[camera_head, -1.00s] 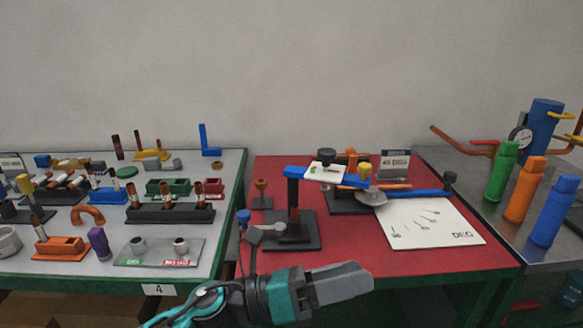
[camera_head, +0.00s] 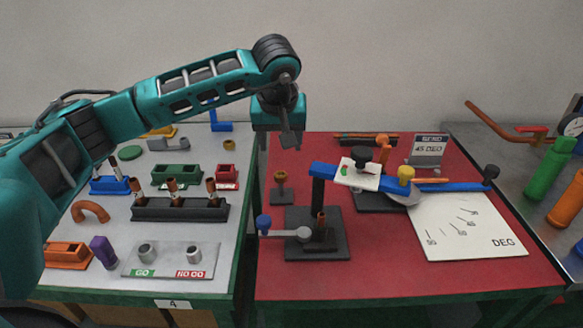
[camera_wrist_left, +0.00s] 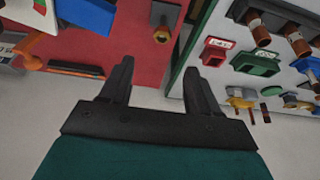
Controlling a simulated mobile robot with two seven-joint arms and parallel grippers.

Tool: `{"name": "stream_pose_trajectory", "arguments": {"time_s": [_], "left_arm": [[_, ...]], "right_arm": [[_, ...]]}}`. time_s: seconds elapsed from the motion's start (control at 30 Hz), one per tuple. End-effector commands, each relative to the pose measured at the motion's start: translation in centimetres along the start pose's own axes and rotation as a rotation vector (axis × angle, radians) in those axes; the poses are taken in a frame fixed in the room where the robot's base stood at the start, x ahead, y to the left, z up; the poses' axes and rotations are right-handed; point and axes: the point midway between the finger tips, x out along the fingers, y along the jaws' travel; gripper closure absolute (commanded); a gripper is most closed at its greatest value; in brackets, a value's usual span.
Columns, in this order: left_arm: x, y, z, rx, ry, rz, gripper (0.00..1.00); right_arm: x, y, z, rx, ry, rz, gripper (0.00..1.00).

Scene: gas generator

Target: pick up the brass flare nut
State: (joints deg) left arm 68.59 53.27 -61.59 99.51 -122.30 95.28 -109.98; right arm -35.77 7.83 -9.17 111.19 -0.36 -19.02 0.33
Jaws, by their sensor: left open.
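A small brass ring-shaped piece (camera_head: 229,144), which looks like the flare nut, lies near the back right of the grey table. I do not make it out in the left wrist view, where a finger may hide it. Another brass-coloured piece (camera_head: 280,178) stands on a small dark base on the red table; it also shows in the left wrist view (camera_wrist_left: 161,35), ahead of the fingertips. My left gripper (camera_head: 290,142) points down above the back left of the red table, right of the ring. Its fingers (camera_wrist_left: 159,66) are apart with nothing between them.
The bending fixture with its blue arm (camera_head: 440,187) and the dark stand (camera_head: 318,242) fill the middle of the red table (camera_head: 400,285). A black rack of copper pieces (camera_head: 180,209) and green box (camera_head: 177,174) stand on the grey table. A gap separates the tables.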

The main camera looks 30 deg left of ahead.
Motion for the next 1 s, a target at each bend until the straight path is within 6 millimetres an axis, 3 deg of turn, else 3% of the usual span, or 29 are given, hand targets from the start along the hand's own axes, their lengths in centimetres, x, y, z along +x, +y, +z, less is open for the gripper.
{"name": "stream_pose_trajectory", "arguments": {"time_s": [0.4,0.63,0.83,1.0], "left_arm": [[6.6,-0.2,-0.1,0.001,0.001,-0.008,0.38],[8.3,-0.3,-0.1,0.002,0.001,-0.007,0.38],[11.4,-0.5,-0.1,0.001,0.000,-0.007,0.38],[12.7,-0.4,-0.1,0.002,0.003,-0.005,0.38]], "right_arm": [[0.1,0.1,0.5,-0.007,-0.007,-0.001,0.57],[0.1,0.0,0.5,-0.007,-0.008,-0.002,0.57],[0.1,0.0,0.5,-0.007,-0.009,-0.003,0.57],[0.1,0.0,0.5,-0.007,-0.009,-0.004,0.57]]}}
